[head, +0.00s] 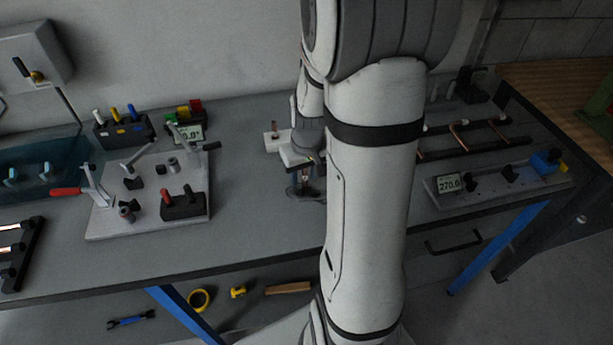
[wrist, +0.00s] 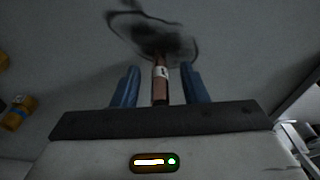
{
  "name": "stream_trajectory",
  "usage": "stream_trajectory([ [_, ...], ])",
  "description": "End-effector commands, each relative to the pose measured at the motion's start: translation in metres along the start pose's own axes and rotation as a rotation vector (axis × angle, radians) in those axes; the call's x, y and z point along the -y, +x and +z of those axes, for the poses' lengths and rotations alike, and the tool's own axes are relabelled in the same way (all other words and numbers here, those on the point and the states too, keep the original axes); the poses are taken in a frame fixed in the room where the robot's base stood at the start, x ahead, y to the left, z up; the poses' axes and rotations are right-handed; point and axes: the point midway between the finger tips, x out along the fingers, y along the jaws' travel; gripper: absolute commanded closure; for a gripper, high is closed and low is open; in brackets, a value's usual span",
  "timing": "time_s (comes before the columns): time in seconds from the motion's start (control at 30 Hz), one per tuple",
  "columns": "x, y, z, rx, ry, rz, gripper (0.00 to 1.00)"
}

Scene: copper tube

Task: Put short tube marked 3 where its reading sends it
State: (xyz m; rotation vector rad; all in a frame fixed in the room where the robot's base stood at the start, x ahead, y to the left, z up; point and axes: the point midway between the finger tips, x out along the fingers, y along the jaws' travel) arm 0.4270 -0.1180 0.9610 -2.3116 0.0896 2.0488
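My gripper (head: 305,178) is low over the middle of the bench, partly hidden by my own arm. In the wrist view its two blue fingers (wrist: 160,82) stand apart. A short copper tube (wrist: 161,88) with a white label lies between them, with a gap on each side. The mark on the label is too small to read surely. The tube's far end meets a dark round stand (wrist: 155,40), which also shows on the bench in the head view (head: 297,193). Another short copper tube (head: 274,128) stands upright on a white block behind the gripper.
A bending fixture plate (head: 100,222) with clamps and a red handle stands at left. Coloured bins (head: 183,115) stand at the back left.

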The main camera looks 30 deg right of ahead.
Motion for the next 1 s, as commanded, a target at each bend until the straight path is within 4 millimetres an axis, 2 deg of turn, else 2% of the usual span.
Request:
stream_trajectory([
  [0.07, 0.000, 0.000, 0.000, 0.000, 0.000, 0.000, 0.61],
  [0.53, -0.001, -0.001, 0.000, -0.001, 0.001, 0.000, 1.00],
  [0.87, -0.001, -0.002, 0.000, -0.001, 0.002, 0.000, 1.00],
  [1.0, -0.001, -0.014, -0.003, -0.005, 0.002, 0.001, 1.00],
])
